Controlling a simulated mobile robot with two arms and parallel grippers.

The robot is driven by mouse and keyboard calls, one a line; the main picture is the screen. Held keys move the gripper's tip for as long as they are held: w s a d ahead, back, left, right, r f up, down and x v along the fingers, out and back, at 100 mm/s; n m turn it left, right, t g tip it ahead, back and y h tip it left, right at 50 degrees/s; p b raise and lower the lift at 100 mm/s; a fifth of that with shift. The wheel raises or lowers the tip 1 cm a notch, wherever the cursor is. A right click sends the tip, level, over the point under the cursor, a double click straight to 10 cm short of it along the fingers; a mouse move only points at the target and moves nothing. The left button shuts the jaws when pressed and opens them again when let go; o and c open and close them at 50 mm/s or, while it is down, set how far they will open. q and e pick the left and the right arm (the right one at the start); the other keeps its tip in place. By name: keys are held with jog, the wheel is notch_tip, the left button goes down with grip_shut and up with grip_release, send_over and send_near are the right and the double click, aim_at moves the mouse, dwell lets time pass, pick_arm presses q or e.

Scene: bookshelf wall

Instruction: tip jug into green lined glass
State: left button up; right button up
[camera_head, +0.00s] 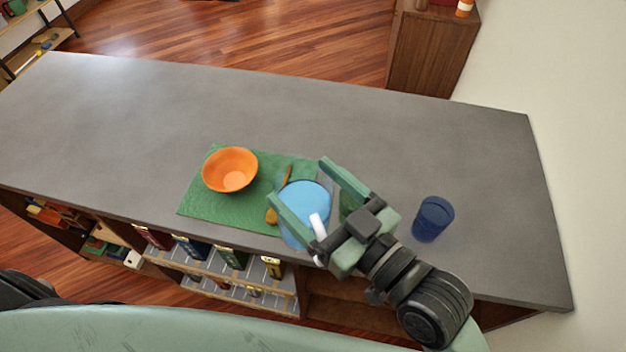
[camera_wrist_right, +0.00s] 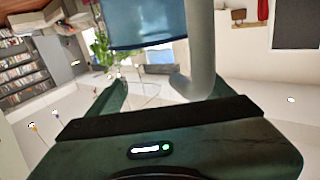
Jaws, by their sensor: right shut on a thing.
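My right gripper (camera_head: 300,180) has its green fingers on either side of the light blue jug (camera_head: 304,203) and is shut on it, over the green mat (camera_head: 203,205). The jug's white handle (camera_head: 318,226) points toward my wrist. In the right wrist view the blue jug wall (camera_wrist_right: 143,22) and white handle (camera_wrist_right: 200,50) show close ahead. I cannot tell the jug's exact tilt or height. A dark blue glass (camera_head: 433,218) stands upright on the counter, right of the gripper. My left gripper is out of view.
An orange bowl (camera_head: 230,170) sits on the mat's left part. The grey counter (camera_head: 200,100) is clear behind and left of the mat. Shelves with books (camera_head: 230,256) are under its near edge.

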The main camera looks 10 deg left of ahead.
jog(key=shift+w+d+f+m+b, duration=0.45)
jog(key=shift+w+f+m+b, duration=0.15)
jog(key=shift+w+f+b, duration=0.25)
jog(key=w+d+f+m+b, duration=0.4)
jog(key=w+f+m+b, duration=0.1)
jog(key=m, duration=0.2)
jog(key=shift+w+d+f, duration=0.15)
jog(key=shift+w+f, duration=0.25)
jog(key=shift+f+m, duration=0.3)
jog(key=shift+w+d+f+m+b, duration=0.3)
jog(key=shift+w+f+m+b, duration=0.1)
jog(key=shift+f+b, duration=0.25)
jog(key=shift+w+d+r+m+p, duration=0.15)
jog(key=shift+m+p, duration=0.45)
jog(key=shift+m, duration=0.05)
jog(key=shift+w+d+r+m+p, duration=0.1)
jog(key=shift+w+r+m+p, duration=0.05)
jog(key=shift+m+p, duration=0.5)
dwell(3.8)
